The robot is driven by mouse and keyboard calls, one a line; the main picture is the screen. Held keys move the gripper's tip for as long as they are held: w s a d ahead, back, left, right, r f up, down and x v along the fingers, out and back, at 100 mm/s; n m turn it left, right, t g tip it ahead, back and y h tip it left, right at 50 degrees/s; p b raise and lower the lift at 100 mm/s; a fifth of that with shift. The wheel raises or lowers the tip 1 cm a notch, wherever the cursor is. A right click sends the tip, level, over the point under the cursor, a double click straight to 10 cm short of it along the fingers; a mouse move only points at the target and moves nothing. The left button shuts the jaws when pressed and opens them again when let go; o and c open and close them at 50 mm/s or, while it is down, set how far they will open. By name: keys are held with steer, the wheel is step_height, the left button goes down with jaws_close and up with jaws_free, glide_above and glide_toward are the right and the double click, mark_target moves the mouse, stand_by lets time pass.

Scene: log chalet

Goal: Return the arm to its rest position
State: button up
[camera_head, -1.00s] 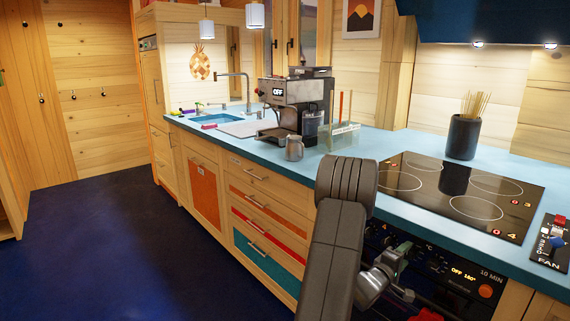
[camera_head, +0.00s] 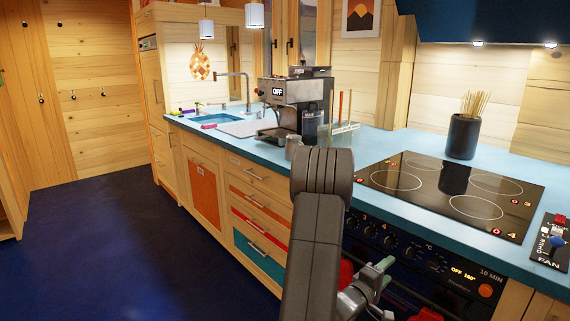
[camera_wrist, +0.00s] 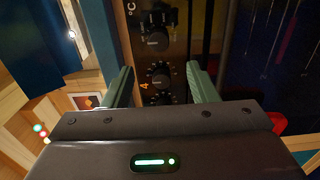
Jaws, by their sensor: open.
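My arm (camera_head: 315,225) rises from the bottom of the head view and bends down at its elbow in front of the counter. My gripper (camera_head: 376,285) hangs low before the oven front, partly hidden by my own wrist. In the wrist view, the two green fingers of my gripper (camera_wrist: 160,85) are spread apart. Nothing is between them but the oven panel (camera_wrist: 158,60) with its knobs beyond. The wrist picture is turned sideways.
Red objects show near the oven (camera_head: 462,272), partly hidden. The dark floor (camera_head: 120,235) at left is clear.

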mark_target(406, 254)
steer(key=x, duration=1)
steer(key=shift+w+d, duration=0.15)
steer(key=shift+f+m, duration=0.1)
steer(key=shift+m, duration=0.3)
steer(key=m+b, duration=0.1)
steer(key=m, duration=0.2)
steer(key=shift+b, duration=0.4)
steer(key=m+b, duration=0.2)
steer(key=m, duration=0.4)
steer(key=m+b, duration=0.1)
steer(key=m, duration=0.1)
steer(key=m+b, duration=0.1)
steer(key=m, duration=0.2)
steer(key=shift+s+m, duration=0.2)
steer(key=shift+m, duration=0.1)
steer(key=m, duration=0.2)
steer(key=m+b, duration=0.1)
steer(key=m, duration=0.1)
steer(key=shift+r, duration=0.25)
steer(key=shift+m+b, duration=0.3)
steer(key=shift+m, duration=0.3)
steer(key=shift+r, duration=0.15)
